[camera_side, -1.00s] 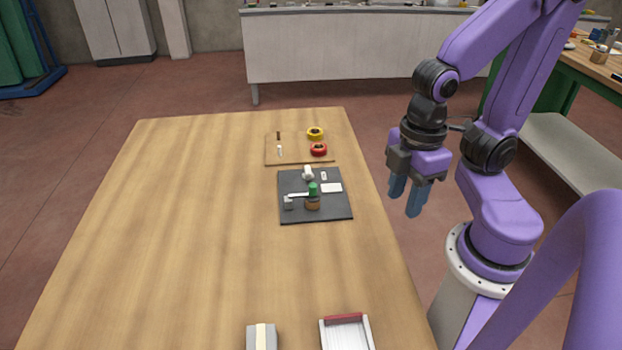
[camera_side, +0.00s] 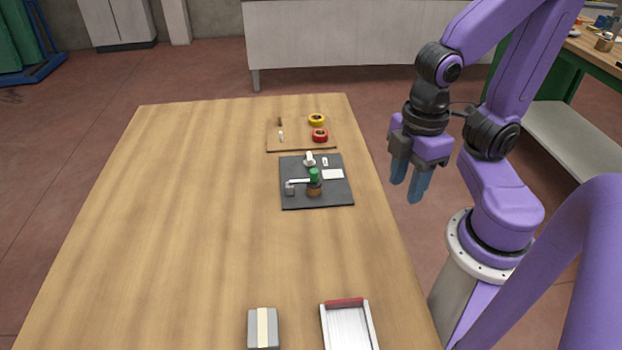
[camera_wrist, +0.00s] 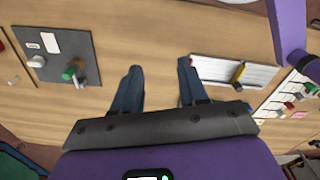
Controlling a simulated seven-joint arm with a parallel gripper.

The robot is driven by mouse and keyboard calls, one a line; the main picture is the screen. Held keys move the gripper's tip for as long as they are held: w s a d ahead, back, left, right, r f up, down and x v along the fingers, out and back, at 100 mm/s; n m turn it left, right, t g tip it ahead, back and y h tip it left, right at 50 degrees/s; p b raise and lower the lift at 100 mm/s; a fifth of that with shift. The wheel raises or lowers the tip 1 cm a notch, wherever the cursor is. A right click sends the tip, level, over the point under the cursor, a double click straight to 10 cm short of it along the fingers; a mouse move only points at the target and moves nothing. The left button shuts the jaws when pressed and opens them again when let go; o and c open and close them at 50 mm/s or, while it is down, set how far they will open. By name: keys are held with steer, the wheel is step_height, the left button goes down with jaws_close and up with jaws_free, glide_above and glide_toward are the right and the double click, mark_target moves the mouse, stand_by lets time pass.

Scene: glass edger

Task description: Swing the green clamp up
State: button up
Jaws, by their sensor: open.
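The green clamp (camera_side: 314,175) is a small green part on top of a brown cylinder, on a dark square plate (camera_side: 333,196) at the right side of the table. A light arm reaches left from it to a small grey block (camera_side: 290,188). The green clamp also shows in the wrist view (camera_wrist: 69,73), at the left. My gripper (camera_side: 407,188) has two blue fingers pointing down. It is open and empty, off to the right of the plate and apart from it. In the wrist view, the fingers of my gripper (camera_wrist: 158,80) stand clearly apart with bare tabletop between them.
A white knob (camera_side: 309,158) and a white card (camera_side: 333,174) are on the plate. A grey block (camera_side: 253,328) and white tray (camera_side: 371,325) are in front. The table's left is clear.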

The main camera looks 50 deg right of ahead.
steer(key=shift+o, duration=0.2)
steer(key=n+t+h, duration=0.6)
steer(key=n+h, duration=0.3)
steer(key=h, duration=0.8)
glide_toward(313, 174)
steer(key=shift+s+a+r, duration=0.25)
steer(key=shift+s, duration=0.35)
steer(key=shift+w+a+f+n+t, duration=0.1)
steer(key=shift+w+f+n+t, duration=0.2)
steer(key=shift+f+n, duration=0.1)
steer(key=x, duration=1.2)
jaws_close()
